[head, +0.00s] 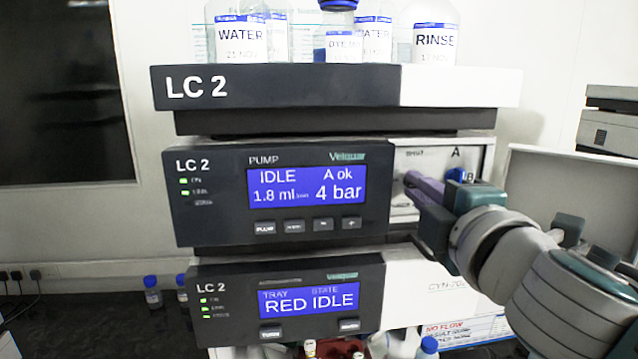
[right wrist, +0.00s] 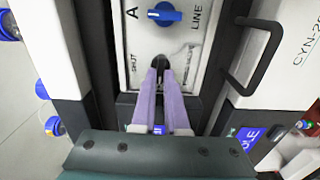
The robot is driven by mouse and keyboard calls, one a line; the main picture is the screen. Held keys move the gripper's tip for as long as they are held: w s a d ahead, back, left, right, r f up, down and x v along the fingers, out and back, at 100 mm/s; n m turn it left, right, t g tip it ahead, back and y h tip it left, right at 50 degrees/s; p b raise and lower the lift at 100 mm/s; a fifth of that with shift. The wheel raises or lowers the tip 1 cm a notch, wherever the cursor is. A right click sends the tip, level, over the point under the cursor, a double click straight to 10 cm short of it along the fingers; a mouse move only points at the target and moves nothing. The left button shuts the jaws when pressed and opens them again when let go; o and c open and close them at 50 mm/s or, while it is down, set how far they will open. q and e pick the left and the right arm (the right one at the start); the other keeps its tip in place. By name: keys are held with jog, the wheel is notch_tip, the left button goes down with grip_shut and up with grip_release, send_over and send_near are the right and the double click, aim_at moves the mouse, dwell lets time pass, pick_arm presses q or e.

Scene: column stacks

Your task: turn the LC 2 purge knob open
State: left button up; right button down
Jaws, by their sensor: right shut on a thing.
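The LC 2 pump module (head: 215,215) stands in the middle of the stack, its screen reading IDLE, A ok, 1.8 ml/min and 4 bar. On the pale valve panel to its right, the dark purge knob (right wrist: 160,63) sits by the word SHUT in the right wrist view, mostly covered by my fingertips. My right gripper (head: 410,184) reaches in from the right and is shut on the purge knob; its lilac fingers also show in the right wrist view (right wrist: 161,76). How far the knob is turned cannot be told. My left gripper is not in view.
A blue line selector knob (right wrist: 164,14) marked A sits close to the purge knob. A black handle (right wrist: 262,62) stands out from the neighbouring module. Labelled bottles, such as RINSE (head: 434,42), stand on top. The tray module (head: 370,290) below reads RED IDLE.

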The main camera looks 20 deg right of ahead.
dwell(0.3)
jog(key=c, duration=0.9)
grip_release()
jog(key=shift+c, duration=0.2)
jog(key=b+v, duration=0.4)
jog(key=v, duration=0.6)
jog(key=shift+w, duration=0.1)
